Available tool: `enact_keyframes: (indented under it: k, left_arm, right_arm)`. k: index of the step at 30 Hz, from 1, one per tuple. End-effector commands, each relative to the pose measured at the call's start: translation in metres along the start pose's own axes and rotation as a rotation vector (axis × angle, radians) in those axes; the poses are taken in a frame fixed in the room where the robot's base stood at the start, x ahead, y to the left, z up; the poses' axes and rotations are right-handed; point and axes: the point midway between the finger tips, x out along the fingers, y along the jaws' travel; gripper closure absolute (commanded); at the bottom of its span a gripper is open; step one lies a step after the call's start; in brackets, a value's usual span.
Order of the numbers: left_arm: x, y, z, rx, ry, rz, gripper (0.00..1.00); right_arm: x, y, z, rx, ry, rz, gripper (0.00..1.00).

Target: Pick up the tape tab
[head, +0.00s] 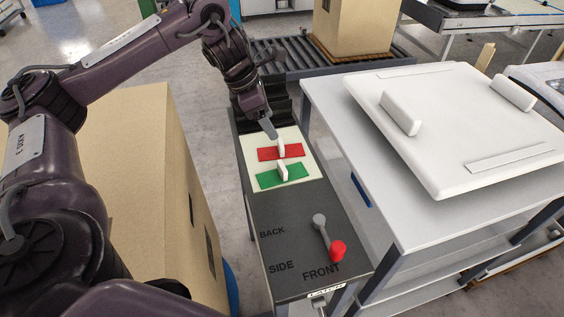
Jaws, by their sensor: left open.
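A small white tab (281,147) stands upright on a red strip (266,154) on a cream panel. A second white tab (283,171) stands on a green strip (267,182) nearer to me. Which one is the tape tab, I cannot tell. My left gripper (269,129) comes down from above at the panel's far edge, its tip just behind the tab on the red strip. It is open with nothing seen in it. The gap between its fingers is hard to see, and I cannot tell whether it touches the tab. My right gripper is not in view.
The dark stand (285,225) carries a red-knobbed lever (337,250) and the words BACK, SIDE and FRONT. A grey table (335,120) with a large white lid (450,120) stands close at right. A cardboard box (130,160) stands at left, and a roller conveyor (290,58) lies behind.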

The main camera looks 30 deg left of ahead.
Motion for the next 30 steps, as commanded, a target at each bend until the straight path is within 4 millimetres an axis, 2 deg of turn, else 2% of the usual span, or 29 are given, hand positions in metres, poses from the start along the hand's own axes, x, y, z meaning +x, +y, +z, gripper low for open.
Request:
enact_keyframes:
  k: [1,11,19,28,30]
  left_arm:
    - [0.006,0.000,-0.002,0.000,0.000,0.000,0.35]
    - [0.038,0.000,-0.003,0.000,0.002,-0.002,0.35]
    - [0.076,0.002,-0.007,0.000,0.002,0.000,0.35]
    - [0.081,0.002,-0.006,0.000,0.000,0.001,0.35]
    - [0.081,0.002,-0.006,0.000,0.000,0.001,0.42]
  right_arm:
    - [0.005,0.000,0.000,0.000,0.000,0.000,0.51]
    - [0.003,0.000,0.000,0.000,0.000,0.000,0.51]
    - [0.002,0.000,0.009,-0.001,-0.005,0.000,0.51]
    - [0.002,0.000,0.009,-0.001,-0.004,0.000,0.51]
    - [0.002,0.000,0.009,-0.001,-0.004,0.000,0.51]
